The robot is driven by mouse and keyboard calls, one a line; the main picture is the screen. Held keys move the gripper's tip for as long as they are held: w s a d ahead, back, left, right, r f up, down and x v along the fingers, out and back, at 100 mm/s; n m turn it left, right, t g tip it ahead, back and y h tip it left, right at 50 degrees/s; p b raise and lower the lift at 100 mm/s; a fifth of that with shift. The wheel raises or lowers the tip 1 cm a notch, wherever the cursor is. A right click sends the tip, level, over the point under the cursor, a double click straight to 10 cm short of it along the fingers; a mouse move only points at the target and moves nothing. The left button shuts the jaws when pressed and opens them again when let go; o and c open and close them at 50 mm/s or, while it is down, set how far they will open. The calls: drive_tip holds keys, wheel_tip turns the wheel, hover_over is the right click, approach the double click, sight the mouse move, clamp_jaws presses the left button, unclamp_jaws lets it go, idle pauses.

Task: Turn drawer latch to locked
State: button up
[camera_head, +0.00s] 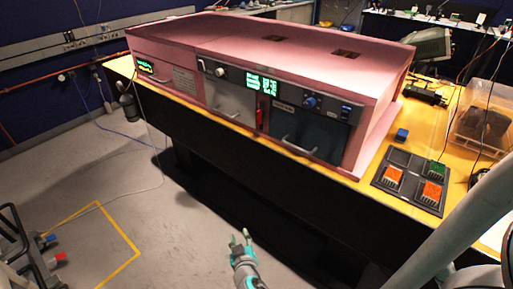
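A pink cabinet (385,75) stands on the yellow bench, with several front panels. The dark right-hand drawer front (308,138) has a bar handle (298,146) low on it and looks closed. A small red upright part (261,113) sits at that drawer's upper left edge; it looks like the latch, but is too small to read its position. A blue knob (311,101) is on the panel above the drawer. My gripper (240,236) is low in front of the bench, well apart from the cabinet. Its two fingers are apart, with nothing visible between them.
The yellow bench top (413,208) holds a dark tray (410,180) with orange and green blocks, a blue block (402,134) and a clear bin (484,128) on the right. My arm crosses the lower right. Grey floor (185,235) is open left of my gripper.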

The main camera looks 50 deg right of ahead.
drive_tip(key=w+d+r+m+g+h, duration=0.1)
drive_tip(key=w+d+r+m+h, duration=0.1)
drive_tip(key=w+d+r, duration=0.25)
drive_tip(key=m+g+h, duration=0.8)
drive_tip(key=m+g, duration=0.1)
drive_tip(key=m, duration=0.3)
approach(257, 117)
drive_tip(key=d, duration=0.9)
drive_tip(key=shift+w+d+r, duration=0.15)
drive_tip(key=shift+d+r, duration=0.05)
drive_tip(key=shift+d, duration=0.05)
clamp_jaws()
